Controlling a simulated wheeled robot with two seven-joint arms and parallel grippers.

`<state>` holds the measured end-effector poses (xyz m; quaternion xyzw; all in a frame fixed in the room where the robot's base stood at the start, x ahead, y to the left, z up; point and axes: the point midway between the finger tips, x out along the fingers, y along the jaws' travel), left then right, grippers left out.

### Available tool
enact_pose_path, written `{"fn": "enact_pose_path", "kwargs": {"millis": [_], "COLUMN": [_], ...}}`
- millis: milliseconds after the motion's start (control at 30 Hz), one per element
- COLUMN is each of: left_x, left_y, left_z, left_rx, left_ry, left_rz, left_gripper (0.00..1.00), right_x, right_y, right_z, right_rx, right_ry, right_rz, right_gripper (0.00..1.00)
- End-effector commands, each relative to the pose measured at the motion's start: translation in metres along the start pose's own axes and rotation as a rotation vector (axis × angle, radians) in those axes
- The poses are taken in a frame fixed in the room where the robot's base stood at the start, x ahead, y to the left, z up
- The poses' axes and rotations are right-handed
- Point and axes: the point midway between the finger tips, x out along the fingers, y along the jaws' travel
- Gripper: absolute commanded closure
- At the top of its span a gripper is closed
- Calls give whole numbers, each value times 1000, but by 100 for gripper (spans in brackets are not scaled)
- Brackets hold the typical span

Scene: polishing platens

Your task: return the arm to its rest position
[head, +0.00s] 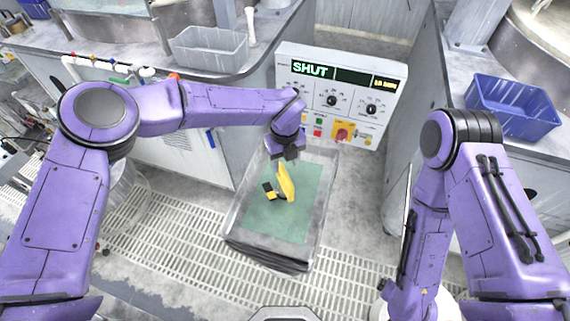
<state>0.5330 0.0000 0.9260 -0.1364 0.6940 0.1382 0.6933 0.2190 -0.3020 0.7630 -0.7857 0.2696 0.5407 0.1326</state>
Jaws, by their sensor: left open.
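My left arm reaches in from the left and bends down in front of the control panel. Its gripper (287,157) is open and points down, above the far part of a tray with a green mat. I see nothing between its fingers. A yellow and black object (286,183) shows just below the gripper, over the green mat (262,217); I cannot tell whether it touches the gripper. My right arm hangs folded at the right, and its gripper is out of view.
The control panel (341,84) reads "SHUT" and stands close behind the left gripper. A grey bin (209,52) sits on the left counter and a blue bin (512,106) on the right one. The grated floor (180,240) left of the tray is clear.

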Motion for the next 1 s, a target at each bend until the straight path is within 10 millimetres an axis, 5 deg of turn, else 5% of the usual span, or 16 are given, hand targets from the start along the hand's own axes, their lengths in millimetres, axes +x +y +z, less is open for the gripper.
{"fn": "enact_pose_path", "kwargs": {"millis": [33, 200, 733, 867, 1000], "left_x": [-25, -51, -49, -20, 52], "left_y": [0, 0, 1, 28, 110], "left_z": [0, 0, 0, 12, 37], "left_rx": [-1, -1, 2, 101, 433], "left_ry": [-1, -1, -2, -46, -129], "left_rz": [-2, 0, 2, 69, 276], "left_gripper": [49, 49, 49, 49, 49], "right_x": [-18, -32, -30, -26, -18], "right_y": [2, 3, 3, 2, 2], "right_z": [-8, -13, -12, -11, -7], "right_rx": [0, 0, 0, 0, 0], "right_ry": [0, 0, 0, 0, 0], "right_rz": [0, 0, 0, 0, 0], "right_gripper": [7, 7, 7, 7, 7]}}
